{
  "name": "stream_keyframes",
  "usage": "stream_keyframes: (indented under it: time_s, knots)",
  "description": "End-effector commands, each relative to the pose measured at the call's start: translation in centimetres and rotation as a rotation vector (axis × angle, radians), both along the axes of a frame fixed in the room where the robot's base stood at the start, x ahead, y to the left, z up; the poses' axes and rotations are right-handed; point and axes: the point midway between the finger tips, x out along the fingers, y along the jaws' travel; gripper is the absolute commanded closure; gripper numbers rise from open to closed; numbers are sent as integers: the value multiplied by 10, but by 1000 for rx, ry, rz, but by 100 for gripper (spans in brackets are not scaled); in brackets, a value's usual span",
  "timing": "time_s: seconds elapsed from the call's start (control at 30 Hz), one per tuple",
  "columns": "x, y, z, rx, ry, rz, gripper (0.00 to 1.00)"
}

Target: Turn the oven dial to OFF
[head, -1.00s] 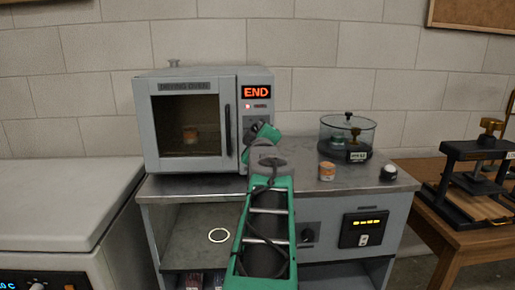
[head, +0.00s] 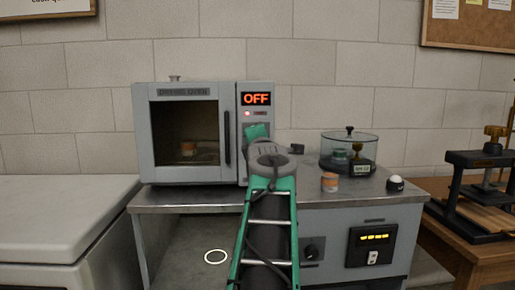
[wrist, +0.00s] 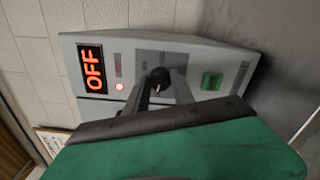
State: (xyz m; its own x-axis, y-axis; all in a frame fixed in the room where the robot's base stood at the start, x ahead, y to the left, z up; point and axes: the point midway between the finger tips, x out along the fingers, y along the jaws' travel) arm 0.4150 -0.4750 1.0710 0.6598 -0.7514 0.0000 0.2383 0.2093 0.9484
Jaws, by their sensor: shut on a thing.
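The grey drying oven (head: 236,170) stands on the metal bench with its door closed. Its display (head: 256,98) reads OFF in orange-red, and a small red light glows below it. In the wrist view the display (wrist: 91,69) also reads OFF. The black oven dial (wrist: 158,77) is between the fingers of my gripper (wrist: 160,87), which is shut on it. A green square button (wrist: 211,81) sits to the right of the dial in that view. In the head view my arm hides the dial.
A black press (head: 478,190) stands on a wooden table. Another jar (head: 188,148) shows inside the oven.

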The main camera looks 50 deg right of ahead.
Motion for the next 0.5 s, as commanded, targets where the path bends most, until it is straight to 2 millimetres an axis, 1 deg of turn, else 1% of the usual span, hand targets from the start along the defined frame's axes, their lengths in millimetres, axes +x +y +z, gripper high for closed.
stream_keyframes:
  time_s: [0.03,0.2,0.5]
  knots:
    - [0,0,-2,-23,23,0,100]
    - [0,0,-1,-87,94,0,100]
    - [0,0,2,-141,155,-1,100]
